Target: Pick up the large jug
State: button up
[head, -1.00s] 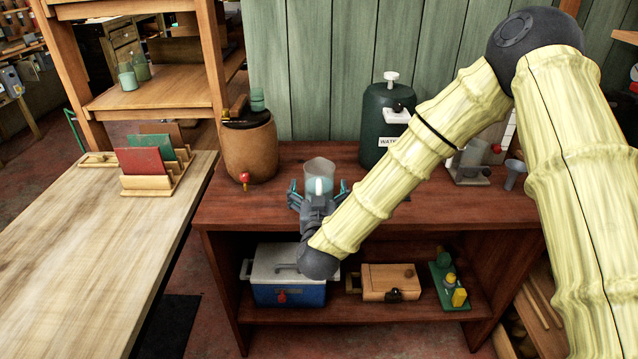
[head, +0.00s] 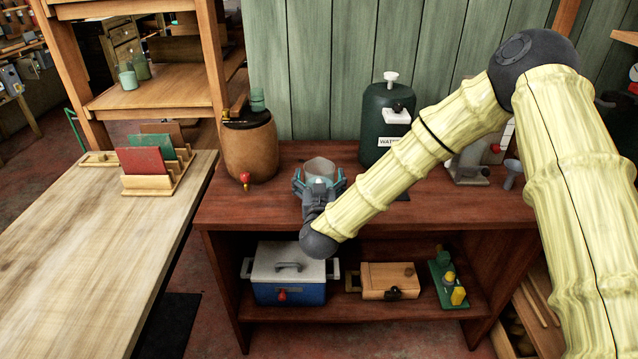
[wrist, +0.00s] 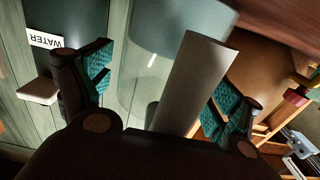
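The large jug (head: 320,166) is a clear, pale translucent vessel standing on the reddish wooden bench. My gripper (head: 319,184) is in front of it, with a finger on either side. In the wrist view, the jug's body (wrist: 160,30) fills the top middle and its flat pale handle (wrist: 192,84) points toward my palm. The two teal-padded fingers of my gripper (wrist: 160,88) are spread wide, with the handle between them and visible gaps beside it. The jug's lower part is hidden behind my gripper in the head view.
A brown barrel dispenser (head: 250,150) with a red tap stands left of the jug. A dark green water dispenser (head: 385,115) stands behind and right. The bench top (head: 420,215) is clear at front right. A blue cooler (head: 290,275) sits on the shelf below.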

jog(key=c, duration=1.3)
jog(key=shift+c, duration=0.3)
jog(key=shift+r, duration=0.1)
